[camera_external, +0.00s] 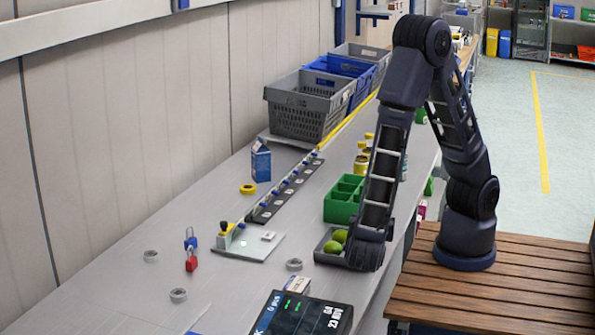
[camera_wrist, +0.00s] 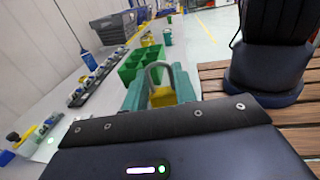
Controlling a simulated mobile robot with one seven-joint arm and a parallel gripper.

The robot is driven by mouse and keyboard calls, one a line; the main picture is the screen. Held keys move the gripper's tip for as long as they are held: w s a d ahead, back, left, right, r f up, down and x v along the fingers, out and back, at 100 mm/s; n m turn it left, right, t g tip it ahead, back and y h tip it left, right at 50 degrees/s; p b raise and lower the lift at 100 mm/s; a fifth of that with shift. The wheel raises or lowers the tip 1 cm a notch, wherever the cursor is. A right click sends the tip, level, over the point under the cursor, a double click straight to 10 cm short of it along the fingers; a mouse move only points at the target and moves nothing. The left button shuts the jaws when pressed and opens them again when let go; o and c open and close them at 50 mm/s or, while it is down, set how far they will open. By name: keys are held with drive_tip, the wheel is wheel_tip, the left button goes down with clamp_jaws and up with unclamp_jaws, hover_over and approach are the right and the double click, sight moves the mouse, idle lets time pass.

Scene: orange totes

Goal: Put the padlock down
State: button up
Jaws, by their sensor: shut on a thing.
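A padlock (camera_wrist: 161,96) with a brass-yellow body and a grey shackle is between the teal fingers of my gripper (camera_wrist: 161,88) in the wrist view. The gripper is shut on it, with the shackle pointing up in that picture. In the external view my arm reaches down at the near edge of the long grey bench (camera_external: 130,290); the fingers and held padlock are hidden there. A blue padlock (camera_external: 190,238) and a red padlock (camera_external: 191,261) stand on the bench at the left.
A grey tray with green fruit (camera_external: 337,239) lies beside my arm, with a green divided box (camera_external: 343,198) behind it. A board with a small fixture (camera_external: 246,247), a dark rail (camera_external: 285,188), grey rings (camera_external: 178,295) and a display (camera_external: 303,315) are nearby. Bare bench shows at left.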

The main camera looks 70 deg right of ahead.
drive_tip(key=s+a+f+m+g+y, duration=0.15)
drive_tip(key=s+m+g+y, duration=0.45)
drive_tip(key=m+g, duration=0.75)
wheel_tip(320, 180, up, 13)
drive_tip(key=m+t+y, duration=0.4)
drive_tip(key=m+y, duration=1.6)
drive_tip(key=y, duration=0.8)
hover_over(296, 280)
drive_tip(key=shift+n, duration=0.25)
wheel_tip(296, 280, down, 19)
drive_tip(key=shift+f, duration=0.2)
drive_tip(key=shift+f, duration=0.1)
drive_tip(key=o, duration=1)
